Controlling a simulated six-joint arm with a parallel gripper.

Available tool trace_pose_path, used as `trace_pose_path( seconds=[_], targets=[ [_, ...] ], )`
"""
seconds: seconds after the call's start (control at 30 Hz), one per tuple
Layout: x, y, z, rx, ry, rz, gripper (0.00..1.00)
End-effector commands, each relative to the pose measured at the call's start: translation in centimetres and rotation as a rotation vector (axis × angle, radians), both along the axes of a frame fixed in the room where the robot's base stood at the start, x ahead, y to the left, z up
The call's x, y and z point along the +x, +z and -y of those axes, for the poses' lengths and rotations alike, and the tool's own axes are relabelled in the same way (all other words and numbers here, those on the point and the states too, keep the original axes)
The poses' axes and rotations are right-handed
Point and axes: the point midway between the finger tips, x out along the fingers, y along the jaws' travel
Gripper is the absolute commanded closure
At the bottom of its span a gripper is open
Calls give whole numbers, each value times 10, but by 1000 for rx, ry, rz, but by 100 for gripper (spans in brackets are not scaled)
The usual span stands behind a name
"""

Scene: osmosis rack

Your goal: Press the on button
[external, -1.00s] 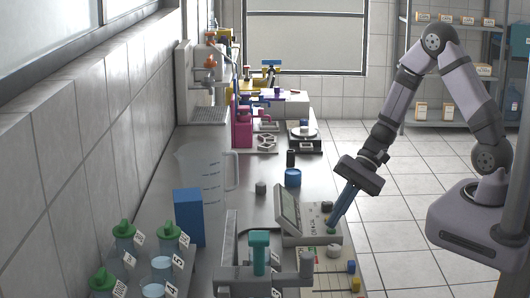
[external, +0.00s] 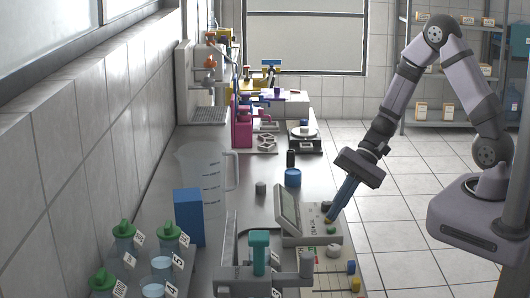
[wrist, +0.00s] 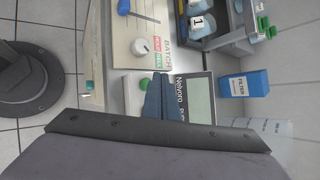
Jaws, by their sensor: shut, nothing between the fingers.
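A grey control box (external: 312,238) with a tilted display (external: 289,208) stands on the bench. It has a small green button (external: 331,231) on its panel. In the wrist view the green button (wrist: 144,83) shows just beside the blue fingers and the display (wrist: 200,99) lies to their right. My gripper (external: 328,220) has its blue fingers together and empty, pointing down at the panel just beyond the green button. I cannot tell whether the tips touch the panel. My gripper (wrist: 155,92) partly covers the box in the wrist view.
A board with a white knob (wrist: 141,46) adjoins the control box. A teal-handled tool stand (external: 259,255), a blue box (external: 188,217) and a clear jug (external: 205,170) stand to the left. Green-capped bottles (external: 124,231) are at the near left.

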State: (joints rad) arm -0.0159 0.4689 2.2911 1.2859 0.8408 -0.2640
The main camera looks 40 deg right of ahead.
Motion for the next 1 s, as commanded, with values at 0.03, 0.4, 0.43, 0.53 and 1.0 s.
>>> trace_pose_path(
  seconds=[0.03, 0.4, 0.43, 0.53, 1.0],
  targets=[
    [0, 7, 0, 1, 0, 1, 100],
    [0, 41, 0, 1, -1, 1, 100],
    [0, 44, 0, 0, 1, 1, 100],
    [0, 51, 0, 0, 1, 1, 100],
    [0, 54, 0, 0, 0, 0, 100]
  ],
)
